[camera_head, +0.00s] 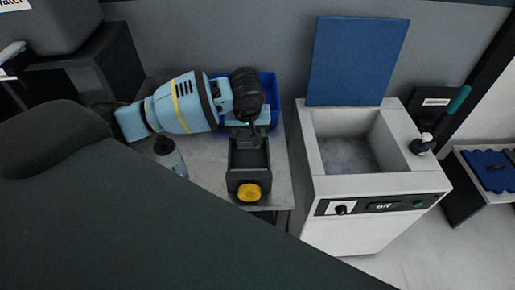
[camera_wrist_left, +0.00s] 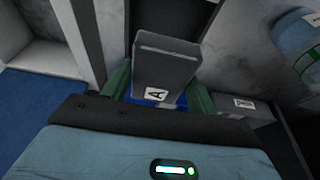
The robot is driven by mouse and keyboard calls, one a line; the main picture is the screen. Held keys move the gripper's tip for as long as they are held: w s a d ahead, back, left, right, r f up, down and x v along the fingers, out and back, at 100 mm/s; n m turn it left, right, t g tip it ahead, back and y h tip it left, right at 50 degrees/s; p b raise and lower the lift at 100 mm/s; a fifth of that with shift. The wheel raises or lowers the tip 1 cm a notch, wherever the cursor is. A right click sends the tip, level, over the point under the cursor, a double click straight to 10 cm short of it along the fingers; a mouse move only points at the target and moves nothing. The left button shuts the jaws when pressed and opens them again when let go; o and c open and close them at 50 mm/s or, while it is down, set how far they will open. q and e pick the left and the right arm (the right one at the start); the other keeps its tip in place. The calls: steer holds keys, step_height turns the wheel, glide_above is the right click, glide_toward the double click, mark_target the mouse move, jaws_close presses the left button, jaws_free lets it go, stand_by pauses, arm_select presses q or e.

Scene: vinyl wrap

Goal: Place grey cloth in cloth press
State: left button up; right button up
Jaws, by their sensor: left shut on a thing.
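The cloth press (camera_head: 430,186) is a white box at the right, with its blue lid (camera_head: 352,62) raised and its chamber open; a mottled grey floor shows inside. My left gripper (camera_head: 247,132) is left of the press, over the bench. In the left wrist view its green fingers (camera_wrist_left: 160,94) flank a dark grey block (camera_wrist_left: 165,66) with a white "A" label, and the gripper is shut on it. I cannot make out a separate grey cloth in either view. My right gripper is not in view.
A black holder with a yellow knob (camera_head: 248,192) stands on the bench just below my left gripper. A blue tray (camera_head: 268,88) is behind it. A spray bottle (camera_head: 171,157) is at the left. A teal-handled tool (camera_head: 455,104) is at the press's right side.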

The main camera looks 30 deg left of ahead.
arm_select(q)
steer(key=shift+w, duration=0.15)
steer(key=shift+s+f, duration=0.4)
steer(key=shift+f, duration=0.3)
glide_above(249, 158)
steer(key=s, duration=0.1)
steer(key=f, duration=0.4)
steer(key=shift+d+f+b, duration=0.1)
steer(key=shift+d+b, duration=0.2)
steer(key=shift+f, duration=2.1)
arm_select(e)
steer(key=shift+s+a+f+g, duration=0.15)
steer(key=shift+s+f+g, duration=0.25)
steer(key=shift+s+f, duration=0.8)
arm_select(q)
steer(key=shift+f, duration=0.2)
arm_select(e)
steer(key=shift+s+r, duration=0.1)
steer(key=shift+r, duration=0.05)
